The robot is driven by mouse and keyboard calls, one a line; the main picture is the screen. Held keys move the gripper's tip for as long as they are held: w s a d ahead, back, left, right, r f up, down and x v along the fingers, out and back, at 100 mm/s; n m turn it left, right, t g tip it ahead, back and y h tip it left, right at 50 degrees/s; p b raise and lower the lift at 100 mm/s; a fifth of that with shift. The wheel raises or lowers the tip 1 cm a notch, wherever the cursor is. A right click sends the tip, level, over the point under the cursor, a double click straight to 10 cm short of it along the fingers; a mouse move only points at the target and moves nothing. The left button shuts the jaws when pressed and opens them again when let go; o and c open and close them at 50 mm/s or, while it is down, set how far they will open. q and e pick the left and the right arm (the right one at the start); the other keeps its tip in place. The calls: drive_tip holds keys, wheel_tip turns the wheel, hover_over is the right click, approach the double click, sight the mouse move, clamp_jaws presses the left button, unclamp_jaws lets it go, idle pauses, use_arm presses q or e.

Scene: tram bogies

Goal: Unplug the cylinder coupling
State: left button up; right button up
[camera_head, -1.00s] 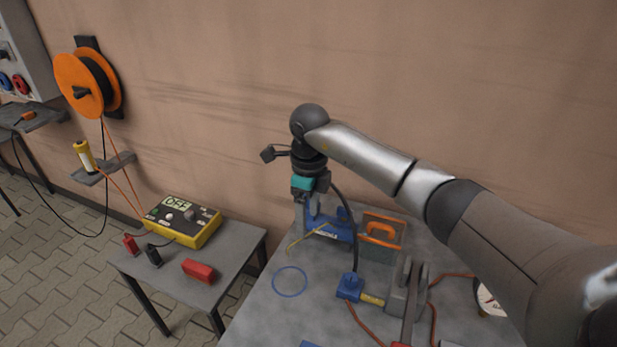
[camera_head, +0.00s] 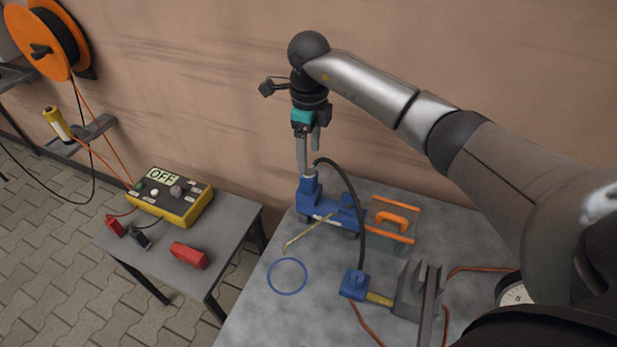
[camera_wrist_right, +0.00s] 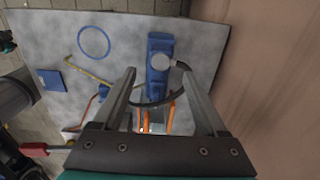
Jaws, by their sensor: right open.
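A blue hydraulic unit (camera_head: 335,212) lies on the grey table under my right gripper (camera_head: 309,156). A black hose (camera_head: 351,195) rises from its upright end and arcs down to a small blue block (camera_head: 355,284) with a yellow part. In the right wrist view, the unit (camera_wrist_right: 157,88) has a round grey fitting (camera_wrist_right: 161,62) on top, with the hose (camera_wrist_right: 187,67) beside it. My right gripper (camera_wrist_right: 160,82) is open there, its fingers on either side of the unit in the picture. I cannot tell which fitting is the cylinder coupling. My left gripper is out of view.
An orange-handled box (camera_head: 388,240) stands right of the unit. A grey bracket (camera_head: 412,290) stands beside the blue block. A blue ring (camera_head: 287,276) and a thin yellow rod (camera_head: 305,236) lie at the left. The yellow tester (camera_head: 172,198) sits on a side table.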

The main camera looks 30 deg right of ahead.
sight(309, 173)
drive_tip(key=shift+f+b, duration=3.4)
drive_tip(key=shift+f, duration=1.15)
clamp_jaws()
drive_tip(key=shift+r, duration=0.1)
drive_tip(key=shift+r+p, duration=2.6)
drive_tip(key=shift+r, duration=0.35)
